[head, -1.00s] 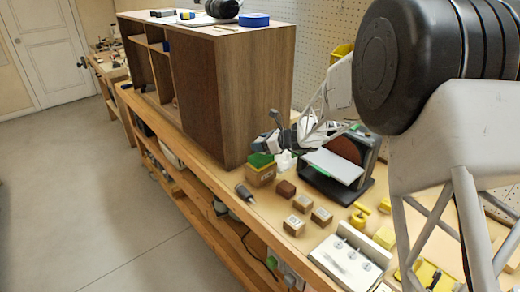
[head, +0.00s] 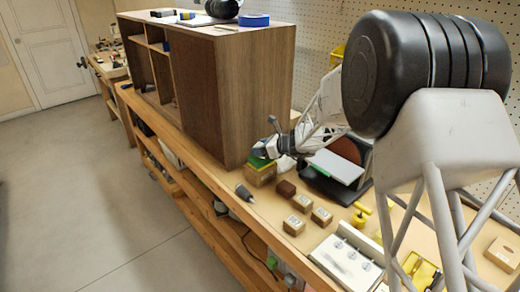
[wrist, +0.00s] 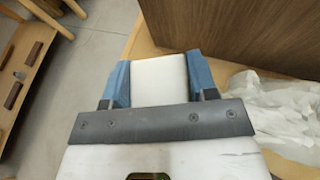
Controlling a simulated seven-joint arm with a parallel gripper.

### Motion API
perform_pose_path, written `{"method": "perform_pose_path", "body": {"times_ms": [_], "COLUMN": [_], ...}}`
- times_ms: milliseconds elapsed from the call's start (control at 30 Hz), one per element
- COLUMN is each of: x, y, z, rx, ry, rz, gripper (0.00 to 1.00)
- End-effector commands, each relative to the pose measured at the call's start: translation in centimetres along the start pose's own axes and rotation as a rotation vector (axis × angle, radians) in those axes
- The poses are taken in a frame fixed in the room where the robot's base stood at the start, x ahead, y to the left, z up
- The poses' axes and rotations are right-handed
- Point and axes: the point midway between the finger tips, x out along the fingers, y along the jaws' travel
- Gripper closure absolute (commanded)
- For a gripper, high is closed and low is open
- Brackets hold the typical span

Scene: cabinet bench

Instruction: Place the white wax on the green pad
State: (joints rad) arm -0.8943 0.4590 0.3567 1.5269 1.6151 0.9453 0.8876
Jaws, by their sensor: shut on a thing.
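The white wax, a pale block (wrist: 160,80), is held between the two blue fingers of my gripper (wrist: 159,82) in the wrist view. In the head view my gripper (head: 264,148) is just above the green pad (head: 258,163), which lies on top of a wooden block (head: 262,177) beside the cabinet. The wax cannot be made out clearly in the head view. The pad does not show in the wrist view. I cannot tell whether the wax touches the pad.
The large wooden cabinet (head: 231,95) stands close behind the gripper. Crumpled clear plastic (wrist: 275,105) lies right of the gripper. A sander (head: 338,167), small wooden blocks (head: 302,203) and a dark tool (head: 244,193) are on the bench. The bench's front edge is near.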

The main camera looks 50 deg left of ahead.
Motion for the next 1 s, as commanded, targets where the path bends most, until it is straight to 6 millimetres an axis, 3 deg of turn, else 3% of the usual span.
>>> {"method": "perform_pose_path", "body": {"times_ms": [500,533,667,1000], "x": [0.26,0.25,0.25,0.2], "y": [-0.01,-0.01,-0.01,-0.01], "z": [-0.63,-0.59,-0.59,-0.48], "rx": [-0.001,-0.001,-0.001,-0.001], "ry": [0.0,0.0,0.0,0.0], "rz": [0.0,0.0,0.0,0.0], "gripper": [0.72,0.43,0.23,0.22]}}
